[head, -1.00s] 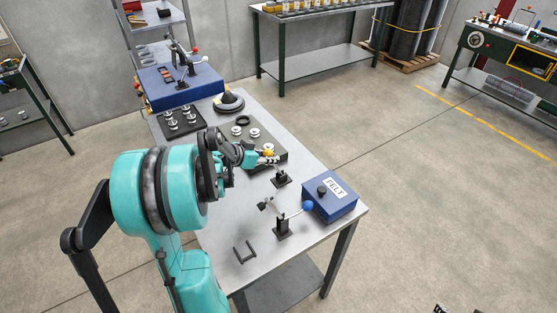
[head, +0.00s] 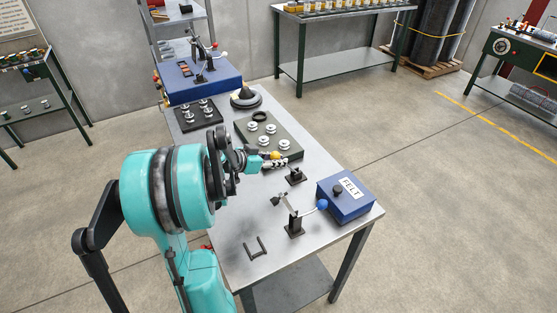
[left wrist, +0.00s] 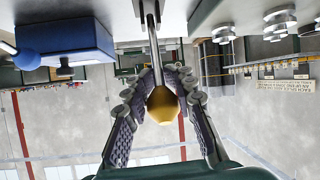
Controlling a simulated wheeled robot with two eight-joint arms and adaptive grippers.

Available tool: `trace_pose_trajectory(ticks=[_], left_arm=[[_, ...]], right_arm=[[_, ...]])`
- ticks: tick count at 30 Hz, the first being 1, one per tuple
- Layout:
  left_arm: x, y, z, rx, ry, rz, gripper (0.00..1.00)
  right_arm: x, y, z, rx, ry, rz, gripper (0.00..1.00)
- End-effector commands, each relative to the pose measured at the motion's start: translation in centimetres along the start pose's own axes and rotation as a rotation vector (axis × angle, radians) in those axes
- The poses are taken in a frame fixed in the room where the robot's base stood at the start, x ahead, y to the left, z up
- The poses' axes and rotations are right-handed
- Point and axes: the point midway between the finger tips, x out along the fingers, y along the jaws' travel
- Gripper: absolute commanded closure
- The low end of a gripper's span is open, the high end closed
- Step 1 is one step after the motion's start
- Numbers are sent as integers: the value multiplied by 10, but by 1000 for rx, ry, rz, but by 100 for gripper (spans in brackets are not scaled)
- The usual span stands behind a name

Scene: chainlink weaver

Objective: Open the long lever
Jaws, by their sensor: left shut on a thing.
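The long lever ends in a yellow knob (head: 275,155), with its dark base (head: 295,176) on the metal table. In the left wrist view its metal rod runs up from the yellow knob (left wrist: 165,106). My left gripper (head: 277,162) is shut on this knob, with one dark ridged finger on each side of it in the left wrist view. The lever's pivot is small and partly hidden in the head view. My right gripper is not in view.
A second lever with a blue knob (head: 322,204) stands nearer the front, beside the blue FELT box (head: 347,199). A dark green plate with pale discs (head: 240,126) lies behind my gripper. A dark U-shaped handle (head: 255,249) lies near the front-left edge.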

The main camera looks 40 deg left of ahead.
Motion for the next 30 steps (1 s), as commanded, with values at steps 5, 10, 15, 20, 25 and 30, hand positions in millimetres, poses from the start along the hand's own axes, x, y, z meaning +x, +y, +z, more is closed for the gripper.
trace_pose_trajectory(ticks=[5, 10, 15, 20, 25, 30], left_arm=[[0, 0, 1, 1, -3, 0, 53], [0, 0, 0, 0, -2, 0, 53], [-5, 0, 0, -1, -1, -1, 53], [-29, -1, 0, -3, 0, -3, 53], [-68, -1, 1, -3, -1, -4, 53], [-100, 0, 1, -2, -2, -3, 53]], right_arm=[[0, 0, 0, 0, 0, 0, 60], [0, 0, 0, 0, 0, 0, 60], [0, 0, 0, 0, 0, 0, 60], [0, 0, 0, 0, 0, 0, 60], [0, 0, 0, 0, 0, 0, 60], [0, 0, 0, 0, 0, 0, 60]])
